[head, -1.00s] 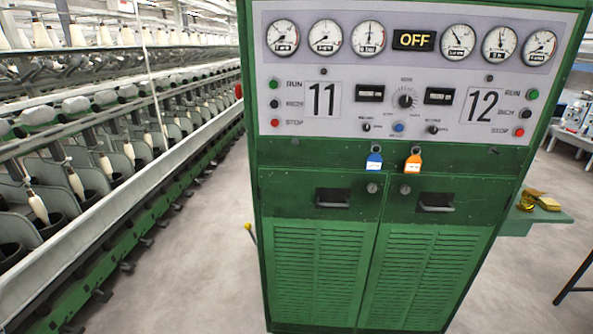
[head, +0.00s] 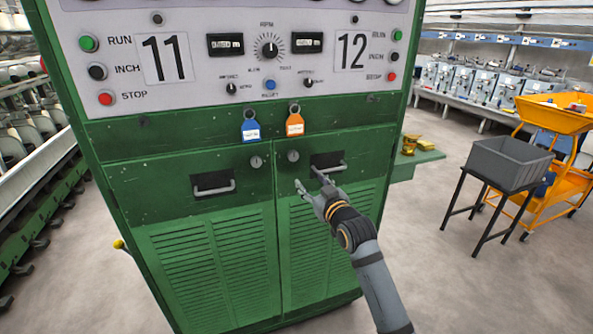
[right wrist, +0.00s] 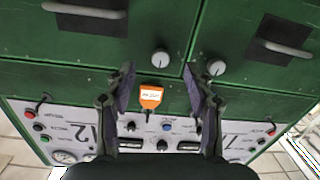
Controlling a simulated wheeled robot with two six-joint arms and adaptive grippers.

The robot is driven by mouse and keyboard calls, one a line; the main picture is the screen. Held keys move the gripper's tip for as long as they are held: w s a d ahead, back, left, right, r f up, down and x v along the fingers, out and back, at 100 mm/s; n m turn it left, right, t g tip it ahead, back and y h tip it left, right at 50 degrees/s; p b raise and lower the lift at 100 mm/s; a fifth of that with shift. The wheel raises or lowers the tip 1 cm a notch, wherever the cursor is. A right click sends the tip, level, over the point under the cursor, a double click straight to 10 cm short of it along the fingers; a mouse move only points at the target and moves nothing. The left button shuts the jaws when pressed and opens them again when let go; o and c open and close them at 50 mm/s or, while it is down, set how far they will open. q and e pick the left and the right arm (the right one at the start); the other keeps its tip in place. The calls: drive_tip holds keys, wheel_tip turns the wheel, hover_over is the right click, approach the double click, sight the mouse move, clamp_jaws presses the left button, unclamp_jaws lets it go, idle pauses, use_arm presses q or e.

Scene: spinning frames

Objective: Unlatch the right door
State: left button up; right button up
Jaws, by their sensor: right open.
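The green cabinet has a right door (head: 320,235) with a recessed bar handle (head: 327,166) and a round silver knob (head: 293,156) near its upper inner corner. My right gripper (head: 307,180) is open and empty in front of this door, just below and right of the knob in the head view. In the right wrist view, which shows the cabinet upside down, the knob (right wrist: 160,61) appears between the two fingertips (right wrist: 158,72), apparently apart from them. The left door (head: 210,260) has its own knob (head: 256,161) and handle (head: 213,188). Both doors look closed. My left gripper is out of view.
A blue tag (head: 250,130) and an orange tag (head: 295,124) hang above the doors, below the control panel (head: 215,62). A small green side shelf (head: 425,157) sticks out at right. A grey bin (head: 509,160) on a black stand and an orange cart (head: 551,118) stand farther right. Floor between is clear.

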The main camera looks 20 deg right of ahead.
sight(294, 157)
drive_tip(key=w+r, duration=0.1)
drive_tip(key=w, duration=0.2)
drive_tip(key=w+a+p, duration=0.1)
drive_tip(key=w, duration=0.1)
drive_tip(key=w+r+p, duration=0.1)
drive_tip(key=w, duration=0.2)
drive_tip(key=shift+w+a+r, duration=0.15)
drive_tip(key=shift+w+r, duration=0.2)
drive_tip(key=shift+w+f, duration=0.1)
drive_tip(key=shift+w, duration=0.5)
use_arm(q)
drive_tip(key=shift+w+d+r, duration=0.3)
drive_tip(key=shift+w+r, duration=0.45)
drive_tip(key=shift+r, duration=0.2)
use_arm(e)
clamp_jaws()
